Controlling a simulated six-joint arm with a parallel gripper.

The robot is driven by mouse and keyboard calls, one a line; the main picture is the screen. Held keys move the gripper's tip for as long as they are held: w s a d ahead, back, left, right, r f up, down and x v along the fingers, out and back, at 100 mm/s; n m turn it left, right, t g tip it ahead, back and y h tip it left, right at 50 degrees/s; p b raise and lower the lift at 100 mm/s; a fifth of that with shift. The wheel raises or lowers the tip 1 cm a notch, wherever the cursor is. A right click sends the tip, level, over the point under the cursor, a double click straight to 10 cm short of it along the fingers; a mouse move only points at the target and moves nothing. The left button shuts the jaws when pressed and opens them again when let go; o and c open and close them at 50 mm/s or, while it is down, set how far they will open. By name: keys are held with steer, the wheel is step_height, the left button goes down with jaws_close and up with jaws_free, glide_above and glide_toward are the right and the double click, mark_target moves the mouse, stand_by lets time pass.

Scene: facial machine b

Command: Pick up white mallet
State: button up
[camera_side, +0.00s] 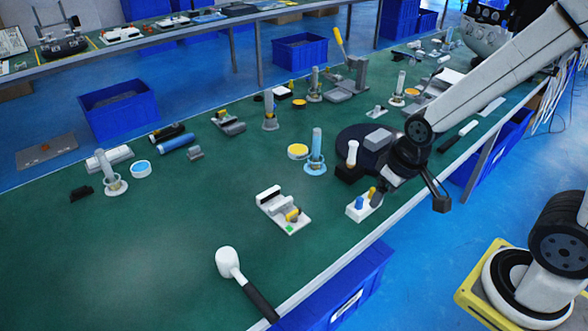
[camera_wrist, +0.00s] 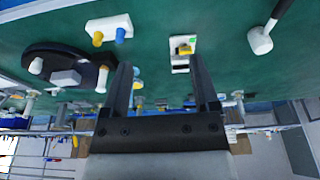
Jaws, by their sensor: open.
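The white mallet has a white head (camera_side: 229,262) and a black handle (camera_side: 261,301). In the side view it lies on the green table at the near front, its handle reaching over the front edge. In the wrist view its head (camera_wrist: 261,41) is at the upper right, with the handle cut off by the top border. My gripper (camera_wrist: 160,62) is open, with nothing between its fingers. In the side view it is above the table's front edge, well right of the mallet and farther back.
A white fixture (camera_side: 284,211) and a small white block with blue and yellow pegs (camera_side: 364,206) stand between the mallet and my gripper. A dark round base (camera_side: 350,140) is beside the arm. A blue bin (camera_side: 345,285) is below the front edge. The table left of the mallet is clear.

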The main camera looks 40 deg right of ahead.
steer(key=g+y, duration=0.3)
steer(key=y, duration=0.4)
glide_toward(255, 289)
steer(key=x, duration=0.3)
steer(key=shift+x, duration=1.15)
steer(key=shift+s+f, duration=0.1)
steer(key=shift+x, duration=2.55)
jaws_close()
